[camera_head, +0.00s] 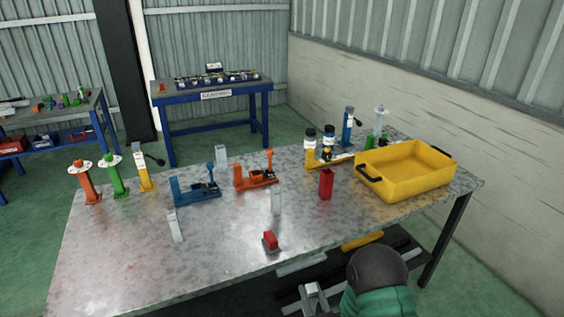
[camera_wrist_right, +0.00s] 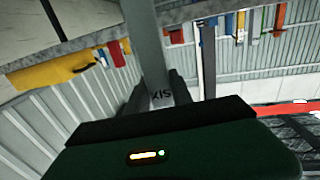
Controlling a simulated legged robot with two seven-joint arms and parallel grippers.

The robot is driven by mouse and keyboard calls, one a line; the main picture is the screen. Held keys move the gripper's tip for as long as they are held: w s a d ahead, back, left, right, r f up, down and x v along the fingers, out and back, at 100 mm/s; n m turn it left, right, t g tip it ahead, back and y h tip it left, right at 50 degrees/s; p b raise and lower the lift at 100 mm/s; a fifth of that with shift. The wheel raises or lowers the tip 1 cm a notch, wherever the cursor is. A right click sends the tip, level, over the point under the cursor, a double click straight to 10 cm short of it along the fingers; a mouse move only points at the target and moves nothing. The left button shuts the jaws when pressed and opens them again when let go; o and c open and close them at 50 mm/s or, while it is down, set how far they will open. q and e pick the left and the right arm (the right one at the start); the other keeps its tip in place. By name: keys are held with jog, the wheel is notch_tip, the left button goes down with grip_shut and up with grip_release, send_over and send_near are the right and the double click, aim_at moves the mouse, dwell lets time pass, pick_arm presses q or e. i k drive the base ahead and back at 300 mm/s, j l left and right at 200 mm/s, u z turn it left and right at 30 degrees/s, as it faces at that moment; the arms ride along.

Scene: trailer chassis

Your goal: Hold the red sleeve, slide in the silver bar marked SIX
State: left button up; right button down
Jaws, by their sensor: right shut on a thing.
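My right gripper (camera_head: 314,292) is low in the head view, in front of the table's near edge. An upright red sleeve (camera_head: 326,184) with a dark open top stands on the table left of the yellow tray. A smaller red piece (camera_head: 270,241) lies by the near edge; I cannot tell whether it is also a sleeve. My left gripper is not in view.
Bottles and colored posts line the back. The near-left surface is clear.

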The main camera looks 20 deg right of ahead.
aim_at(324, 196)
jog(key=l+u, duration=0.3)
jog(key=l, duration=0.6)
jog(key=l+u, duration=0.3)
jog(key=l, duration=0.6)
jog(key=l+u, duration=0.3)
jog(key=l, duration=0.6)
jog(key=k, duration=0.05)
